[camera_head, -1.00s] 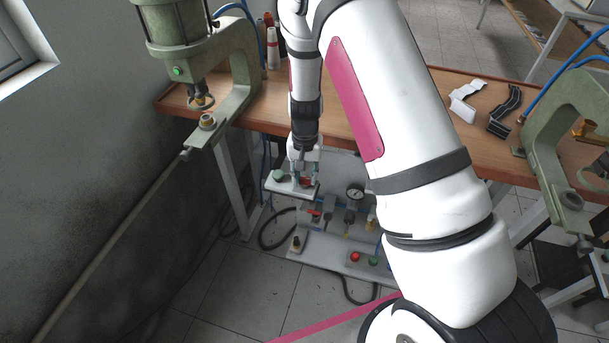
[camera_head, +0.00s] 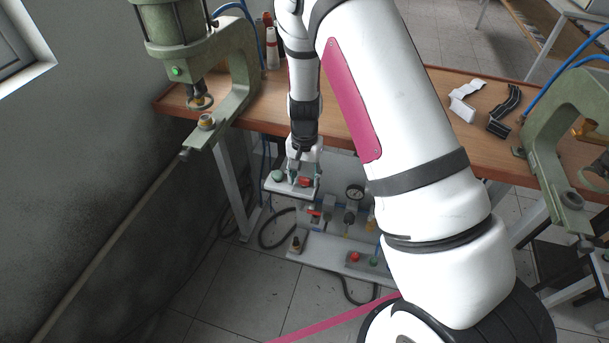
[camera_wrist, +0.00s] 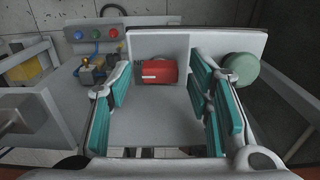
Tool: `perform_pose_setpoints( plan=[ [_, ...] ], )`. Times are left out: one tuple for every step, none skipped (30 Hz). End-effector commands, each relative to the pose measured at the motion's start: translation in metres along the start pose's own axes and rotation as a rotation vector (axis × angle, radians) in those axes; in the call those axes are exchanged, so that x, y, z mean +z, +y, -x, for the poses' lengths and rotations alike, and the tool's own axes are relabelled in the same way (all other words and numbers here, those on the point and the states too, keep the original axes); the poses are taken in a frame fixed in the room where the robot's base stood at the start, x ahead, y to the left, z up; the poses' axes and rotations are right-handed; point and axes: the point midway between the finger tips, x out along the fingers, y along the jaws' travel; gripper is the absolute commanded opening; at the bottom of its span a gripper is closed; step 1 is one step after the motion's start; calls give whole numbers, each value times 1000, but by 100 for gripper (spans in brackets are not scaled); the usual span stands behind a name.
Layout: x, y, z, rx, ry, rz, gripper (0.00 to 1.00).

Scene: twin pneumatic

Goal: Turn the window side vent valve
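A red valve handle (camera_wrist: 157,71) with a partly readable label sits on a grey plate near the centre of the wrist view. In the head view the red handle (camera_head: 305,182) shows on the small upper shelf at the window side. My gripper (camera_wrist: 160,76) is open, with one teal-padded finger on each side of the handle and visible gaps to it. In the head view my gripper (camera_head: 304,178) points down over the shelf. Whether the fingertips touch the plate is unclear.
A green knob (camera_wrist: 241,69) stands just right of my right finger in the wrist view. Below the shelf are another red lever (camera_head: 314,211), a gauge (camera_head: 355,192) and a red button (camera_head: 355,257). The wooden table (camera_head: 245,110) and green press (camera_head: 240,95) stand close by.

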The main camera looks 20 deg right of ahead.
Motion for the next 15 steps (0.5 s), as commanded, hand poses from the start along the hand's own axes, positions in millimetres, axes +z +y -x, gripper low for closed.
perform_pose_setpoints(
  plan=[
    [0, 0, 0, 0, 0, 0, 48],
    [0, 0, 0, 0, 0, 1, 48],
    [0, 0, 0, 0, 0, 1, 48],
    [0, 0, 0, 0, 0, 1, 48],
    [0, 0, 0, 0, 0, 1, 48],
    [0, 0, 0, 0, 1, 1, 48],
    [0, 0, 0, 0, 1, 1, 48],
    [0, 0, 1, 0, 1, 1, 48],
    [0, 0, 3, -1, 1, 1, 48],
    [-1, 0, 5, -1, 2, 2, 48],
    [-1, -1, 8, -1, 2, 2, 48],
    [-1, -1, 12, -2, 2, 2, 48],
    [-1, -1, 16, -2, 3, 2, 48],
    [-1, -1, 21, -2, 4, 3, 48],
    [-1, -1, 29, -3, 4, 3, 48]
  ],
)
